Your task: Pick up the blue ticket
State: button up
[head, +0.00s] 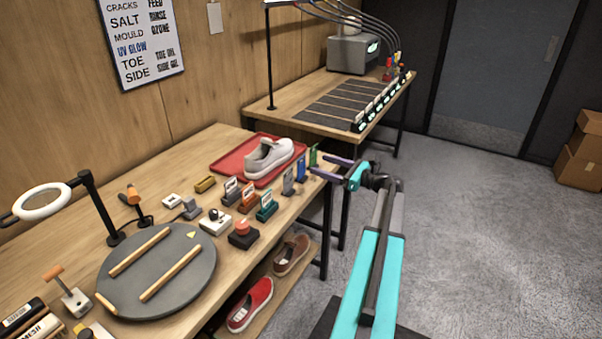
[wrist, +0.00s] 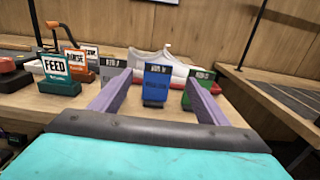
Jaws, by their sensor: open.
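The blue ticket (wrist: 158,86) stands upright in a dark holder, straight ahead in the middle of the wrist view. In the head view the blue ticket (head: 301,169) stands near the table's right edge. My gripper (head: 322,165) is open and empty at that edge. In the wrist view its two purple fingers lie left and right of the ticket, which shows between them. I cannot tell whether the tips reach it. A grey-blue ticket (wrist: 112,68) stands to its left and a green ticket (wrist: 202,90) to its right, partly behind the right finger.
A pale sneaker (head: 269,157) rests on a red tray (head: 228,148) behind the tickets. More tickets, including a teal FEED one (wrist: 56,68), stand to the left. A round grey turntable (head: 185,275) is nearer. A second table (head: 290,94) stands farther back. Open floor lies right.

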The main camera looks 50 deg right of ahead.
aim_at(302, 158)
jog(key=shift+p+x, duration=0.3)
jog(key=shift+x, duration=1.75)
jog(key=x, duration=0.1)
jog(key=p+x, duration=0.1)
jog(key=x, duration=0.2)
jog(key=shift+a+r+p, duration=0.15)
jog(key=shift+r+p, duration=0.15)
jog(key=shift+w+a+f, duration=0.1)
jog(key=shift+w+a, duration=0.05)
jog(key=shift+w, duration=0.4)
jog(key=shift+c, duration=0.2)
jog(key=c, duration=1.4)
jog(key=shift+o, duration=0.2)
